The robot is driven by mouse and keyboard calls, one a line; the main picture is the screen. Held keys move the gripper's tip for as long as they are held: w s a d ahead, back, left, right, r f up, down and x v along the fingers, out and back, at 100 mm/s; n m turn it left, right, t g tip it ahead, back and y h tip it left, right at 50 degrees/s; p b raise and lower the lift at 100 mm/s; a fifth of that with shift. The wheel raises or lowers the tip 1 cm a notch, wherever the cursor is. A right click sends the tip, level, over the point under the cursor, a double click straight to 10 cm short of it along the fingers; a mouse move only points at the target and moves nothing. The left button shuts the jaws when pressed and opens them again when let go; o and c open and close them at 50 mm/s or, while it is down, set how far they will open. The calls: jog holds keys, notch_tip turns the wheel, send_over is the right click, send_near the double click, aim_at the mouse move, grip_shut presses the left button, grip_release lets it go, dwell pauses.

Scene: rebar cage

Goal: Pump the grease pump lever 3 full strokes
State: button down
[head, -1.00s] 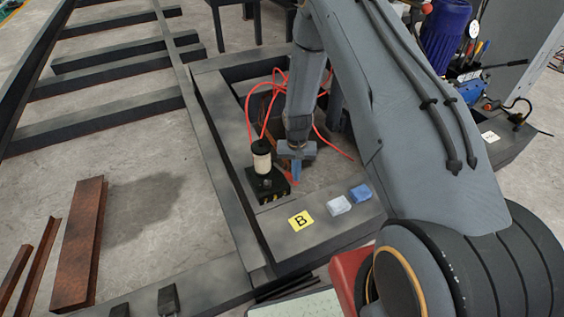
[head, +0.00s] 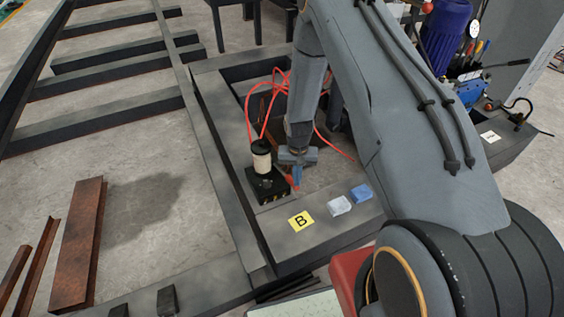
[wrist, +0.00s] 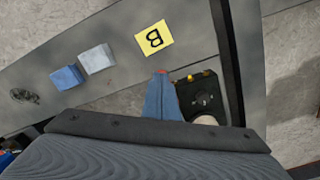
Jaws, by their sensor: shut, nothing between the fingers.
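The grease pump (head: 263,161) has a cream cylinder with a black cap on a black base. The red lever (head: 290,182) shows at the pump's right side, beside my blue fingers. My gripper is shut and points down; whether it touches the lever cannot be told. In the wrist view my shut fingers (wrist: 162,90) lie left of the pump's black base (wrist: 202,97). A small red tip (wrist: 162,72) shows at the fingertips; most of the lever is hidden.
A yellow card marked B (head: 301,220), a white block (head: 339,205) and a blue block (head: 361,193) lie on the beam nearby. Red hoses (head: 276,92) loop behind the pump. Rusty steel pieces (head: 78,245) lie on the floor at left.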

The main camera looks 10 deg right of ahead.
jog(key=shift+s+f, duration=0.1)
jog(key=shift+f, duration=0.3)
jog(key=shift+s+d+f+b, duration=0.1)
jog(key=shift+s+f+b, duration=0.2)
jog(key=shift+f, duration=0.35)
jog(key=w+a+r+p, duration=0.1)
jog(key=w+r, duration=0.5)
jog(key=r, duration=0.5)
jog(key=shift+w+a+p, duration=0.15)
jog(key=shift+w+p, duration=0.15)
jog(key=shift+w, duration=0.05)
dwell(0.3)
jog(key=shift+s+f, duration=0.1)
jog(key=shift+f, duration=0.05)
dwell(0.3)
